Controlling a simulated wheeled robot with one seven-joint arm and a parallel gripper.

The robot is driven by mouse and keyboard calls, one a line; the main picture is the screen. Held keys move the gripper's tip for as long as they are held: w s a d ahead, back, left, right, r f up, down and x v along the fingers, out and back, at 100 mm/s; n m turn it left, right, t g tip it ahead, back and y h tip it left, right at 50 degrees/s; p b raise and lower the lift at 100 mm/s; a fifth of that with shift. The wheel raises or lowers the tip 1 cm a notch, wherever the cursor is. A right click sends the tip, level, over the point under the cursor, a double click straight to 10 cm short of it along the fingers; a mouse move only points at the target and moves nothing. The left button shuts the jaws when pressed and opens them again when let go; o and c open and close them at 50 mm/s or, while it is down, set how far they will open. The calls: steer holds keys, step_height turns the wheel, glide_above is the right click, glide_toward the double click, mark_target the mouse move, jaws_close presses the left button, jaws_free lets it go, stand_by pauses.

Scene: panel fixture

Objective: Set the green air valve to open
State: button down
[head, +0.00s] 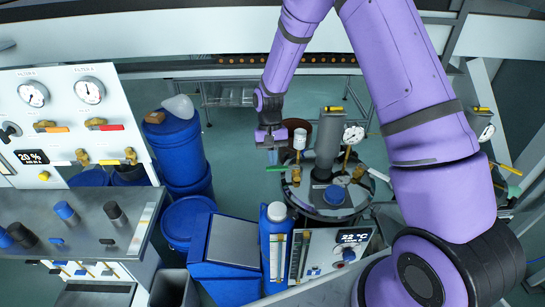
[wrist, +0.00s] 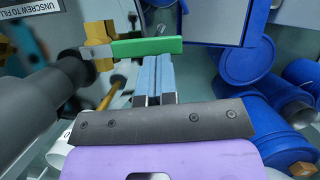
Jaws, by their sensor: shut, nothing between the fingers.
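In the wrist view the green handle (wrist: 147,46) runs sideways from a brass valve body (wrist: 98,40). My gripper (head: 272,157) is just above the handle in the head view, fingers pointing down. In the wrist view my gripper (wrist: 158,58) shows its two light-blue fingers pressed together and empty. Their tips are at the handle's lower edge near its free end; I cannot tell whether they touch it.
Blue barrels (head: 178,148) stand to the left. A dark cylinder (wrist: 40,105) fills the wrist view's left side.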

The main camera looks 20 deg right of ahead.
mark_target(275, 170)
steer(key=shift+s+a+n, duration=0.15)
steer(key=shift+s+n, duration=0.15)
steer(key=shift+n, duration=0.2)
steer(key=s+n, duration=0.1)
steer(key=s+n+h, duration=0.1)
steer(key=n, duration=0.1)
steer(key=shift+a, duration=0.4)
steer(key=s+n+h, duration=0.1)
steer(key=n, duration=0.1)
steer(key=s+n+h, duration=0.1)
steer(key=s+n, duration=0.1)
steer(key=shift+n+t, duration=0.3)
steer(key=s+n, duration=0.1)
steer(key=n, duration=0.1)
steer(key=s+d+n+t+h, duration=0.1)
steer(key=s+n, duration=0.1)
steer(key=s+d+n+t, duration=0.1)
steer(key=n, duration=0.1)
steer(key=shift+s+d+n+h, duration=0.25)
steer(key=shift+s+n+h, duration=0.05)
steer(key=shift+n+h, duration=0.1)
steer(key=shift+d, duration=0.1)
